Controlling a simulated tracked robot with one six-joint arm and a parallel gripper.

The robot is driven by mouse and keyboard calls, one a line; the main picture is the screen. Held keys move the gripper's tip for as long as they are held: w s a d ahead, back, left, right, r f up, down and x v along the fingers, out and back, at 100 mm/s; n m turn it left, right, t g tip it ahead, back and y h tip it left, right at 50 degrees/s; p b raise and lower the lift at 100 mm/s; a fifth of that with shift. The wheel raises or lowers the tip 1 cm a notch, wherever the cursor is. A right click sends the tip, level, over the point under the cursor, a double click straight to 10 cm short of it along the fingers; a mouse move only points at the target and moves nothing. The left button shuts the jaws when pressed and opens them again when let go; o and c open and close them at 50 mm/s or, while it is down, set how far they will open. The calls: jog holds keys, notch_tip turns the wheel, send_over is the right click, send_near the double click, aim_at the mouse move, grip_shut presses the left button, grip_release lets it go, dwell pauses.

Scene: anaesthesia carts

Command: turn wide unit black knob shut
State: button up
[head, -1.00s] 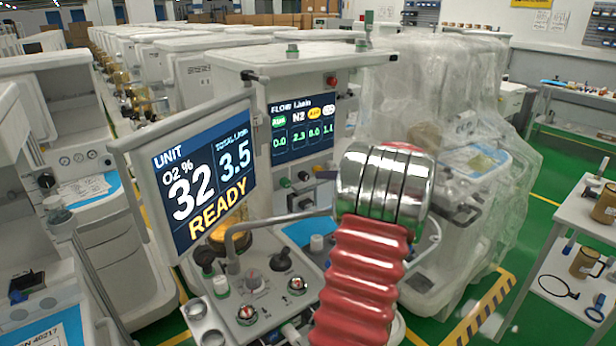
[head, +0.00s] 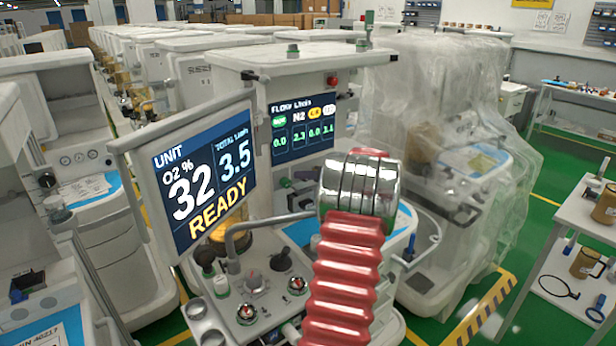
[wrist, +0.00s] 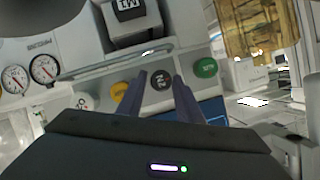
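In the wrist view a black knob (wrist: 161,80) with a pale mark sits on the wide unit's front panel, between a yellow knob (wrist: 118,91) and a green knob (wrist: 205,67). My gripper (wrist: 161,78) is open, one dark finger either side of the black knob. I cannot tell whether the fingers touch it. In the head view the wide unit (head: 290,60) stands in the middle, with its flow screen (head: 303,125) reading about 2.3 under N2. My red and chrome arm hides the gripper and the black knob there.
A tilted display (head: 203,170) reading READY juts out at the unit's left. A white knob (wrist: 83,100), a metal rail (wrist: 115,64) and two gauges (wrist: 30,75) lie near my gripper. A plastic-wrapped unit (head: 440,110) stands to the right, with green floor beyond.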

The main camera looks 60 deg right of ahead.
jog(key=shift+c, duration=0.3)
jog(key=c, duration=0.6)
jog(key=shift+d, duration=0.15)
jog(key=shift+c, duration=0.5)
jog(key=shift+s, duration=0.1)
jog(key=shift+m, duration=0.3)
jog(key=shift+s+f+m+t+y, duration=0.1)
jog(key=shift+m+t+y, duration=0.45)
jog(key=shift+m, duration=0.35)
jog(key=shift+s+d+f+m+t+y, duration=0.1)
jog(key=shift+m+t+y, duration=0.25)
jog(key=shift+m, duration=0.5)
jog(key=shift+d+f+m+t+y, duration=0.15)
jog(key=shift+m+t, duration=0.25)
jog(key=shift+m, duration=0.45)
jog(key=shift+a+r, duration=0.1)
